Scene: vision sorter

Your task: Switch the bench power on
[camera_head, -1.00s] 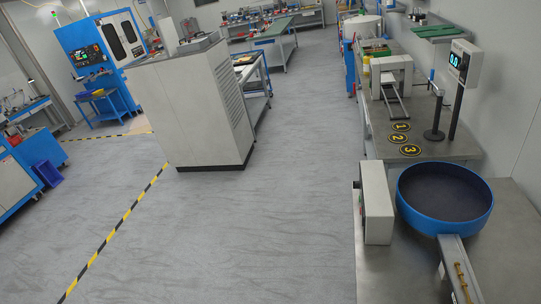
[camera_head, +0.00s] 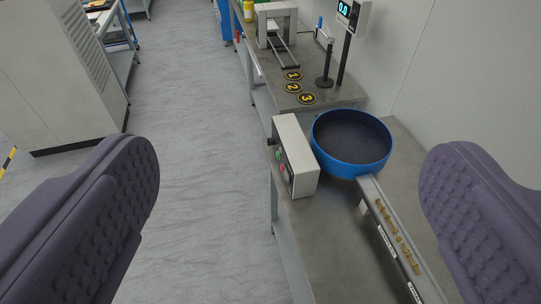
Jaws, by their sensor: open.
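A pale control box (camera_head: 299,157) stands on the grey metal bench (camera_head: 325,238), left of a blue round bowl (camera_head: 352,160). Its left-facing panel carries a dark knob at the top, a small green button (camera_head: 278,155) and a small red button (camera_head: 283,168); a dark part shows lower down. I cannot tell their settings. My gripper (camera_head: 290,200) is open and empty, its two purple padded fingers at the left and right edges of the view. The box shows between the fingers, farther off, and nothing touches it.
A metal chute (camera_head: 390,230) with small brass parts runs from the bowl toward the near right. Behind are discs numbered 1, 2, 3 (camera_head: 293,87), a black post (camera_head: 325,65) and a display (camera_head: 347,12). A pale cabinet (camera_head: 60,70) stands left; the floor (camera_head: 190,120) between is clear.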

